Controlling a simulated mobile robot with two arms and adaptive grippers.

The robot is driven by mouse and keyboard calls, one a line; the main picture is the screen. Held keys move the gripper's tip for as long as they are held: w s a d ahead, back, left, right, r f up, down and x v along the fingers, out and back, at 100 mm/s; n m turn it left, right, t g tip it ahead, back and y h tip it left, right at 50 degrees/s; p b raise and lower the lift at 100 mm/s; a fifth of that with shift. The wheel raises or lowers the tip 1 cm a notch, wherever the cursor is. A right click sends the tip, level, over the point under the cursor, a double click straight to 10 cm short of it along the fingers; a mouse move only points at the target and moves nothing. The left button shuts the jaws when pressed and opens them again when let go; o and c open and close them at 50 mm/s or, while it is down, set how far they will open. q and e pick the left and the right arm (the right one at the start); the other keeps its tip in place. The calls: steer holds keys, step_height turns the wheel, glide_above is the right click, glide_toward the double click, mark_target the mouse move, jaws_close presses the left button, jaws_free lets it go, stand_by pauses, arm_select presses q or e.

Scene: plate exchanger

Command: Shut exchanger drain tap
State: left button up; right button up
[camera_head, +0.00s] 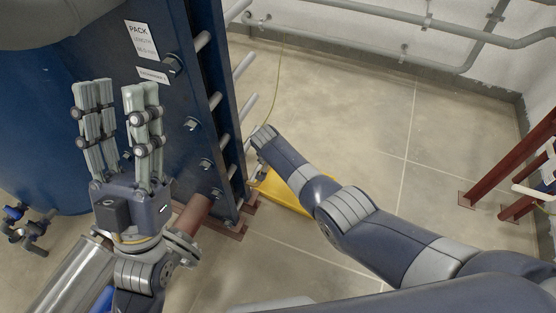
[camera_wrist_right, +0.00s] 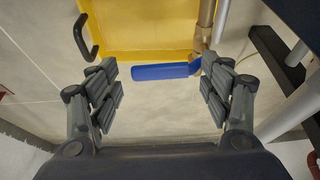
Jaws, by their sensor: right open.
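The drain tap shows in the right wrist view as a brass body (camera_wrist_right: 206,28) with a long blue lever (camera_wrist_right: 165,72). The lever lies across the picture, roughly at right angles to the brass body. My right gripper (camera_wrist_right: 160,70) is open, with its fingers on either side of the lever. The right finger is close to the lever's tap end; I cannot tell whether they touch. In the head view the right gripper and tap are not clearly visible. My left gripper (camera_head: 118,88) is open and empty in front of the blue exchanger (camera_head: 178,105).
A yellow tray (camera_wrist_right: 140,30) with a black handle (camera_wrist_right: 84,38) sits on the floor under the tap. Small valves (camera_head: 14,214) stand at far left. Pipes (camera_head: 375,50) run along the back wall. Red-brown steel supports (camera_head: 510,150) stand at right.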

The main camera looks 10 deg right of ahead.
steer(key=v, duration=1.1)
steer(key=shift+s+r, duration=0.2)
steer(key=shift+r, duration=0.15)
steer(key=shift+a, duration=0.1)
